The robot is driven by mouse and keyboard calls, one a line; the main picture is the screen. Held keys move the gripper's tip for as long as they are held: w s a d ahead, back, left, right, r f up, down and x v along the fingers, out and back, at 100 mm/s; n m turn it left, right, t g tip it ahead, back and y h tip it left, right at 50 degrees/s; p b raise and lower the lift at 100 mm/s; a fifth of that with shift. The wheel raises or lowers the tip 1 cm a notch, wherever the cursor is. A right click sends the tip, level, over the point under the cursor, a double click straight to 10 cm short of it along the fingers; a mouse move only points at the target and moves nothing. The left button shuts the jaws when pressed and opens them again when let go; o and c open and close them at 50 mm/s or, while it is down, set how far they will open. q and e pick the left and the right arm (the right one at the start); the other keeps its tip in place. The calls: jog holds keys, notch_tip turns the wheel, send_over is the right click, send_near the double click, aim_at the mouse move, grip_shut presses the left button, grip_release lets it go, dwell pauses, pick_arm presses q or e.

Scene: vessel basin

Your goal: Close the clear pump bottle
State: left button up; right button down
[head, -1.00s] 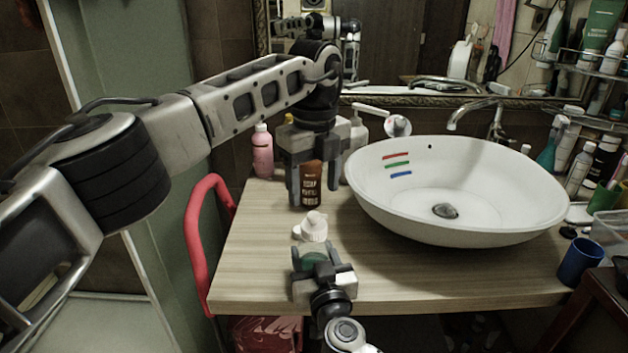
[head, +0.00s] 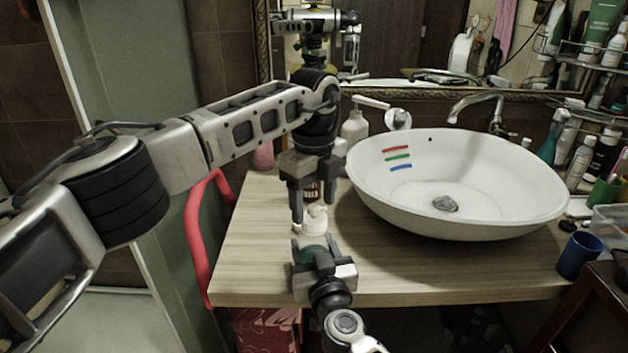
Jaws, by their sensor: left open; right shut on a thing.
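A white pump top (head: 314,221) with a ribbed collar stands on the wooden counter. My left gripper (head: 311,208) is open and points down over it, its fingers at the height of the pump's head in the picture. I cannot tell whether they touch it. My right gripper (head: 311,245) comes up from the front edge and is shut on a greenish clear bottle (head: 313,254), just in front of the pump top. Most of the bottle is hidden by the gripper. The white collar and the green bottle nearly meet in the picture; I cannot tell whether they touch.
A brown bottle (head: 312,189) is mostly hidden behind my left gripper. A white bottle (head: 354,130) and a pink bottle (head: 263,156) stand behind. The white basin (head: 460,222) is close on the right. The counter's front left (head: 250,265) is clear.

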pick_arm(q)
jog(key=shift+f, duration=1.4)
jog(key=shift+c, duration=0.3)
jog(key=c, duration=1)
